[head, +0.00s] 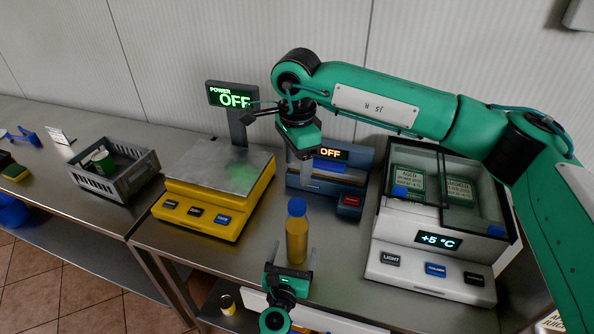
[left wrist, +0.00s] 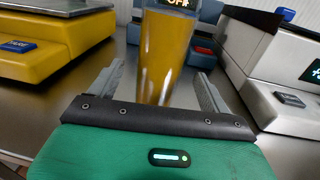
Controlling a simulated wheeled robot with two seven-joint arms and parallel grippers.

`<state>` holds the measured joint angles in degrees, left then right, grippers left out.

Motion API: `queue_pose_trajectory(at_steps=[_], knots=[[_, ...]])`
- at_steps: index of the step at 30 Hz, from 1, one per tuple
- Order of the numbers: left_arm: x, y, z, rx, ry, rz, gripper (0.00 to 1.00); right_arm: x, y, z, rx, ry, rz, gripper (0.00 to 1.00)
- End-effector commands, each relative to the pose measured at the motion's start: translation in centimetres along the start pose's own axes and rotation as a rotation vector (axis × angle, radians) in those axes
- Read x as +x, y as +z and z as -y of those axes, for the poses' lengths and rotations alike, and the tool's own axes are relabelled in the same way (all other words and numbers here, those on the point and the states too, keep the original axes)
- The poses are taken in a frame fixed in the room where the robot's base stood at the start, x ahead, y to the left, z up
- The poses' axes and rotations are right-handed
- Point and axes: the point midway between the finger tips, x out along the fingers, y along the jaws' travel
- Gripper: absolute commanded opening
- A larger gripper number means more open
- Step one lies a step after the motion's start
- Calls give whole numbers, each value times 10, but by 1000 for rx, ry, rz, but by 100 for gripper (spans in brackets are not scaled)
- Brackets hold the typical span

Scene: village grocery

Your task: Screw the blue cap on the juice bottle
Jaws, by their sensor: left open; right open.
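The juice bottle (head: 297,242), full of orange-yellow juice, stands upright on the steel counter. The blue cap (head: 297,207) sits on its top; I cannot tell how tight it is. My left gripper (head: 293,252) is open low at the front of the bottle, a finger to each side. In the left wrist view the bottle (left wrist: 165,55) rises between the open fingers (left wrist: 158,78) with gaps beside it; its top is cut off. My right gripper (head: 306,178) is open and empty, pointing down above and behind the cap, apart from it.
A yellow scale (head: 215,222) stands left, a blue device (head: 330,180) reading OFF behind, and a white glass-topped cooler (head: 425,258) right. A grey crate (head: 140,182) sits far left. The counter's front edge is close to the bottle.

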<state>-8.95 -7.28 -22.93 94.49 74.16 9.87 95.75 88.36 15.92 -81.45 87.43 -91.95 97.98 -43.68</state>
Motion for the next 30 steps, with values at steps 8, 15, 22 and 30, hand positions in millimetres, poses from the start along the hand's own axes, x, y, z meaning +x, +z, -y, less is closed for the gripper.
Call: queue_pose_trajectory(at_steps=[8,15,22,30], knots=[[-52,-3,0,0,0,-2,81,14,0,0,0,0,0,62],[-86,-2,0,1,-1,-1,81,23,0,0,0,0,0,62],[-98,0,0,1,0,0,81,26,0,0,0,0,0,62],[-98,0,0,1,0,0,81,26,0,0,0,0,0,62]])
